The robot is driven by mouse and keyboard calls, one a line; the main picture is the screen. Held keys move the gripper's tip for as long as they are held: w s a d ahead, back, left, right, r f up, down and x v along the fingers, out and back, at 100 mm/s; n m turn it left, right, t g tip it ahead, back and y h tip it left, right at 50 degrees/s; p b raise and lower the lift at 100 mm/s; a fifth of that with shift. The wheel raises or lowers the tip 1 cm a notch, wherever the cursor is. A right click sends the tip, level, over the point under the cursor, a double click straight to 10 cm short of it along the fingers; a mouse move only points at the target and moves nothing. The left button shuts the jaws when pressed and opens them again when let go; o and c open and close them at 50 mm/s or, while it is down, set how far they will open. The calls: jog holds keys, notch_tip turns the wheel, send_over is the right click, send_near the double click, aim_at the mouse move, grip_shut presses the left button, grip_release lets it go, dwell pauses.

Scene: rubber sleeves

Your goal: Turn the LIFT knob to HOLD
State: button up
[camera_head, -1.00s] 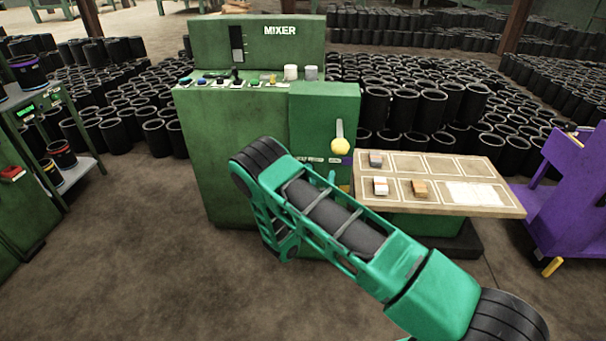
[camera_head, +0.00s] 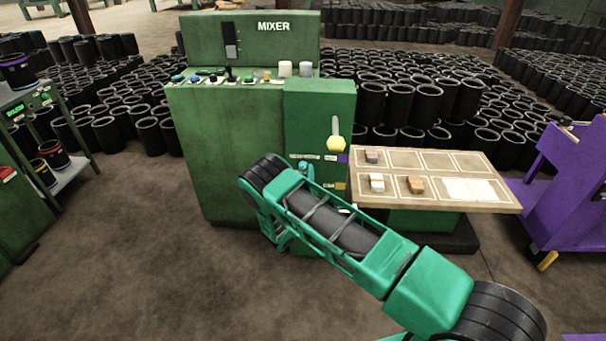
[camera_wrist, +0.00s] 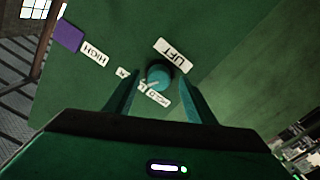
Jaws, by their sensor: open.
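The LIFT knob (camera_wrist: 159,76) is a round teal knob on the green mixer panel in the wrist view. The LIFT label (camera_wrist: 174,55) sits above right of it. A white label that seems to read HOLD (camera_wrist: 157,97) sits just below it. Another small label lies to its left, partly unreadable. The knob's pointer direction is not clear. My gripper (camera_wrist: 159,88) is open, one finger on each side of the knob; I cannot tell whether either touches it. In the head view the green mixer (camera_head: 225,150) stands behind my arm, which hides the gripper's fingers.
A yellow-balled lever (camera_head: 336,143) sticks out of the mixer front. A tray table (camera_head: 440,204) with small blocks juts out at its right. A purple cart (camera_head: 565,195) stands farther right. Several black sleeves crowd the floor behind. The floor at left front is clear.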

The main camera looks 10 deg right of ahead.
jog(key=shift+w+d, duration=0.25)
jog(key=shift+w, duration=0.45)
jog(key=c, duration=1)
jog(key=shift+c, duration=0.2)
jog(key=shift+a+n, duration=0.1)
jog(key=shift+n, duration=0.3)
jog(key=n, duration=0.5)
jog(key=shift+s+n, duration=0.1)
jog(key=shift+n, duration=0.2)
jog(key=n, duration=0.5)
jog(key=shift+n, duration=0.3)
